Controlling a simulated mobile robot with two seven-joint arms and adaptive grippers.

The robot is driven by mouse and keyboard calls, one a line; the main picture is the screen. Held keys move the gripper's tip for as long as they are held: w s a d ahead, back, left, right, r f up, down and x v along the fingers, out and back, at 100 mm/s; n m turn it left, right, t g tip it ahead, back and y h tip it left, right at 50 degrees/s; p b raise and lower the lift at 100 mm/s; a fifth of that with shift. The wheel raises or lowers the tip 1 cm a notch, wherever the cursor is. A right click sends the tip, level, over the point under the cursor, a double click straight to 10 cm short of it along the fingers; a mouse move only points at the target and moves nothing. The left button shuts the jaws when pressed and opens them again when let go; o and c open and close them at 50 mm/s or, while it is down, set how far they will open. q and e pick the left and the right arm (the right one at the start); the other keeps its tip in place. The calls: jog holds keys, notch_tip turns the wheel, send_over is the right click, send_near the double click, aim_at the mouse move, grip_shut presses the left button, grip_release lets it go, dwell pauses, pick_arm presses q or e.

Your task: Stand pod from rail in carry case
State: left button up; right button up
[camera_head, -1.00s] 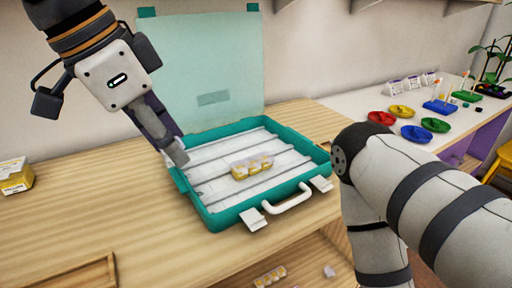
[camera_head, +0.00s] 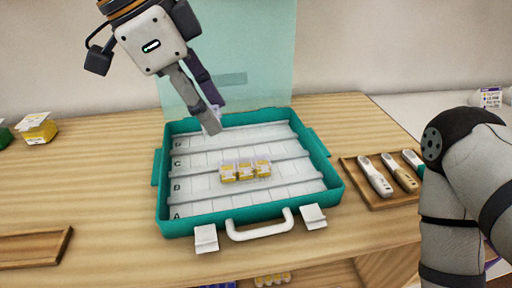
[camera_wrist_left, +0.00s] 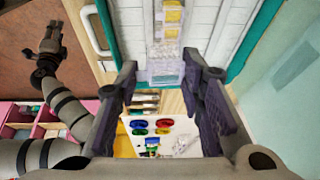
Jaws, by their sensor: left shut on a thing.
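The teal carry case (camera_head: 338,190) lies open on the wooden table. Its white inside has rails lettered A to D from front to back. Three yellow-and-white pods (camera_head: 246,171) stand side by side near the middle, between B and C; yellow ones also show in the left wrist view (camera_wrist_left: 171,14). My left gripper (camera_head: 212,122) is over the back of the case, shut on a pale, clear pod (camera_wrist_left: 165,72), seen between its fingers in the left wrist view. Whether this pod touches the case is unclear. My right gripper (camera_wrist_left: 46,62) is small and dark at the left of that view.
The clear teal lid (camera_head: 250,50) stands up behind the case. A wooden tray (camera_head: 352,180) with several handheld tools is at right. A yellow-and-white box (camera_head: 38,130) and another wooden tray (camera_head: 68,246) are at left. The white handle (camera_head: 260,231) faces front.

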pick_arm(q)
jog(key=w+d+f, duration=0.2)
jog(key=w+f, duration=0.1)
jog(key=w+d+f+b, duration=0.1)
jog(key=w+d+f, duration=0.1)
jog(key=w+f, duration=0.1)
jog(key=w+d+f+b, duration=0.1)
jog(key=w+d+f, duration=0.2)
jog(key=w, duration=0.1)
jog(key=shift+w+f, duration=0.1)
jog(key=shift+w, duration=0.2)
jog(key=shift+w+d+f, duration=0.1)
jog(key=shift+w+f, duration=0.1)
jog(key=shift+f, duration=0.1)
jog(key=shift+w+d+f, duration=0.1)
jog(key=shift+f, duration=1.45)
pick_arm(e)
jog(key=shift+g, duration=0.7)
jog(key=shift+s+a+f, duration=0.1)
jog(key=shift+s+f, duration=1.35)
jog(key=shift+s, duration=0.15)
pick_arm(q)
jog(key=shift+f, duration=0.1)
jog(key=o, duration=0.8)
jog(key=shift+f, duration=0.1)
